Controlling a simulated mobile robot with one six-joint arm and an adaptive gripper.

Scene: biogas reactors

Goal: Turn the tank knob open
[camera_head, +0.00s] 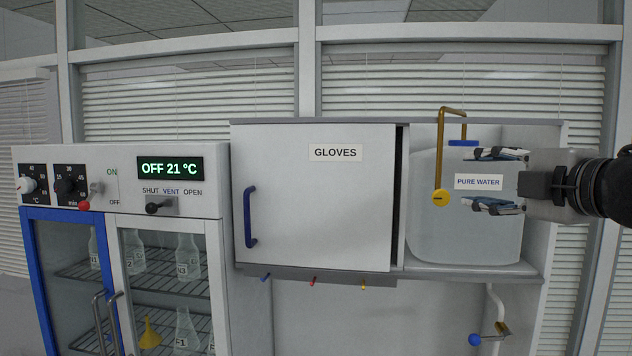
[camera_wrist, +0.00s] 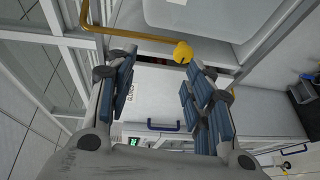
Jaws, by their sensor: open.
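The tank (camera_head: 462,235) is a translucent container labelled PURE WATER with a blue cap, standing on the shelf at right in the head view. A brass pipe (camera_head: 440,150) rises from it and bends down to a round yellow knob (camera_head: 440,198). My gripper (camera_head: 484,180) is open and empty, to the right of the knob, its fingers pointing left. The knob is level with the lower finger and apart from it in that view. In the wrist view the knob (camera_wrist: 183,52) shows just at the tip of the right finger; contact cannot be told.
A GLOVES cabinet (camera_head: 320,205) with a blue handle stands left of the tank. Further left is an incubator (camera_head: 120,180) with glassware and its own knobs. A blue valve knob (camera_head: 474,339) sits on a pipe below the shelf. Space before the cabinet looks clear.

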